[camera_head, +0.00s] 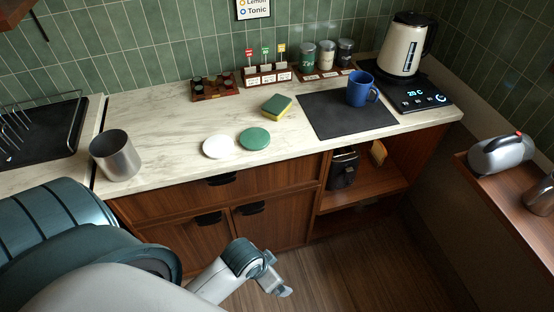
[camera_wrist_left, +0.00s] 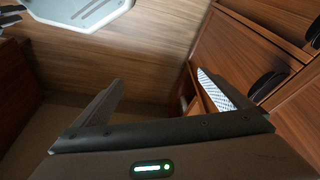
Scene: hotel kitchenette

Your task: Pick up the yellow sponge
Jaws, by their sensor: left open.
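The yellow sponge (camera_head: 276,107) has a green top layer and lies on the pale marble counter (camera_head: 185,125), left of the dark mat. My left gripper (camera_head: 281,287) is low in front of the cabinets, well below the counter and apart from the sponge. In the left wrist view my left gripper (camera_wrist_left: 160,85) is open, with nothing between its fingers. That view shows wood surfaces and cabinet fronts, but no sponge. My right gripper is not in view.
White (camera_head: 218,146) and green (camera_head: 255,139) discs lie just in front of the sponge. A metal cup (camera_head: 115,156) stands left. A blue mug (camera_head: 360,88) stands on the dark mat (camera_head: 340,121). Small racks and jars line the back. The counter's front edge lies between gripper and sponge.

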